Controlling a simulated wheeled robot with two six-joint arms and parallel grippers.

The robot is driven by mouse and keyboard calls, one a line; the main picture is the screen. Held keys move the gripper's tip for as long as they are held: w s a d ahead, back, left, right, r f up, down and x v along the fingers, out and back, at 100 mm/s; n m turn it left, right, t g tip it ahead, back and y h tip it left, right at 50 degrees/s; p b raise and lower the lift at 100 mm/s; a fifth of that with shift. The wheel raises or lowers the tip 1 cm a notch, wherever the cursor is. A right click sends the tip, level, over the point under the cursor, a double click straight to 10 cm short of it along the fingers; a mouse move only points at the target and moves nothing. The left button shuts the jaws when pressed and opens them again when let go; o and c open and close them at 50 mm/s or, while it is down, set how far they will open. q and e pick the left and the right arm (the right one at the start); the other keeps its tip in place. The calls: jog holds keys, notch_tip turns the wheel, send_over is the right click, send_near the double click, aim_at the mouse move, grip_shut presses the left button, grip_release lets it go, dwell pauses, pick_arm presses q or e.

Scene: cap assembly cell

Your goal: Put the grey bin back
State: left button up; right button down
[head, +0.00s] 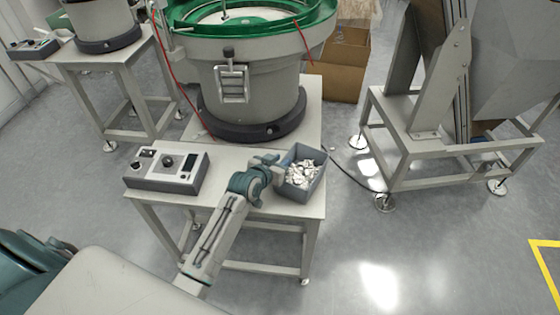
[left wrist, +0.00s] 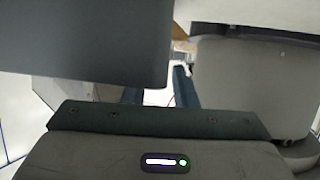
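The grey bin (head: 319,179) is at the right front corner of the work table, full of small white parts. It looks upright, and I cannot tell for certain whether its base rests on the table top. My left gripper (head: 277,168) is at the bin's left side, close against it. In the left wrist view, the bin's plain wall (left wrist: 85,45) fills the upper left and hides part of one finger. The two fingers of my left gripper (left wrist: 158,96) stand apart with a clear gap between them. My right gripper is in neither view.
A control box (head: 167,169) sits left on the table (head: 235,158). A large green-rimmed bowl feeder (head: 252,85) stands behind. A metal-framed machine (head: 440,130) stands to the right, with a cable on the floor between. Cardboard boxes (head: 342,80) are at the back.

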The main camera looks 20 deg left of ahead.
pick_arm(q)
jog(key=shift+r, duration=0.15)
jog(key=v, duration=1.2)
jog(key=shift+s, duration=0.1)
